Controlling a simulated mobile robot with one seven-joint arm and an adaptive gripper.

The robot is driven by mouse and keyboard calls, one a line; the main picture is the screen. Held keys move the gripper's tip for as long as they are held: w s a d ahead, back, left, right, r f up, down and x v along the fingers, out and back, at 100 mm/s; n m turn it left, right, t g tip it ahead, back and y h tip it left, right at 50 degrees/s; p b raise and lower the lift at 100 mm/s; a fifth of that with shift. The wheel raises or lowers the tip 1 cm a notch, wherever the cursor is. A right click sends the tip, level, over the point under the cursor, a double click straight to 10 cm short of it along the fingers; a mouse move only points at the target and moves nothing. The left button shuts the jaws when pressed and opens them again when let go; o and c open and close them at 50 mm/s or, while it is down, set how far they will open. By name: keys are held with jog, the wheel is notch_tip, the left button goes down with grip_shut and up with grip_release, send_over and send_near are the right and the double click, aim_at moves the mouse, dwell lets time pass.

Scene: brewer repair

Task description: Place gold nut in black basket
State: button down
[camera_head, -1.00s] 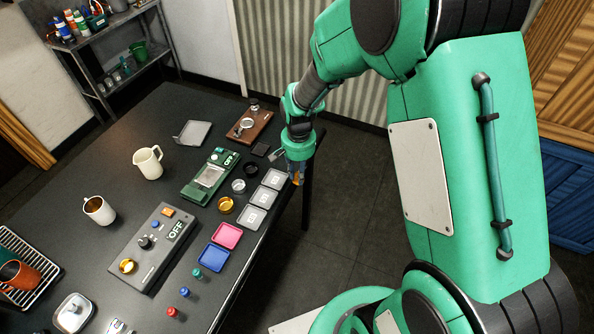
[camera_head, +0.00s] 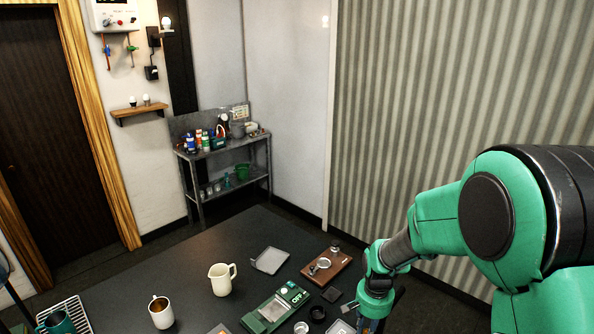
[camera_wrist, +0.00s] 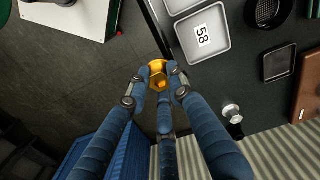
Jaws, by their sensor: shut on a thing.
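The gold nut (camera_wrist: 157,70) is held between the fingertips of my gripper (camera_wrist: 158,80) in the wrist view. It appears beside the dark table's edge, with floor behind it. The black basket (camera_wrist: 267,12) is a round mesh cup on the table, at the upper right of the wrist view and partly cut off. In the head view the black basket (camera_head: 317,312) sits left of my gripper (camera_head: 371,326), whose fingers are largely cut off by the bottom edge. The nut is hidden there.
A grey tray marked 58 (camera_wrist: 203,37) lies between my gripper and the basket. A flat black square (camera_wrist: 279,63) and a brown wooden board (camera_wrist: 308,88) lie near the basket. A green scale (camera_head: 275,308) and cream pitcher (camera_head: 222,279) stand further left on the table.

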jog(key=w+n, duration=0.2)
jog(key=w, duration=0.3)
jog(key=w+a+n, duration=0.1)
jog(key=w, duration=0.4)
jog(key=w+a+n+p, duration=0.1)
jog(key=w+n, duration=0.1)
jog(key=w, duration=0.2)
jog(key=shift+w+r+n, duration=0.3)
jog(key=shift+w+r, duration=0.05)
jog(key=shift+w, duration=0.05)
jog(key=shift+s+a, duration=0.1)
jog(key=shift+s, duration=0.05)
jog(key=s+a+m, duration=0.1)
jog(key=s, duration=0.2)
jog(key=s+a+m, duration=0.1)
jog(key=s+a, duration=0.1)
jog(key=s, duration=0.1)
jog(key=s+a+m, duration=0.1)
jog(key=s+a, duration=0.1)
jog(key=s, duration=0.1)
jog(key=shift+a+r+b, duration=0.15)
jog(key=shift+a+b, duration=0.05)
jog(key=shift+b, duration=0.15)
jog(key=s+a+m, duration=0.1)
jog(key=s, duration=0.2)
jog(key=s+a+m, duration=0.1)
jog(key=s, duration=0.2)
jog(key=s+a+m, duration=0.1)
jog(key=s, duration=0.2)
jog(key=shift+a+f, duration=0.2)
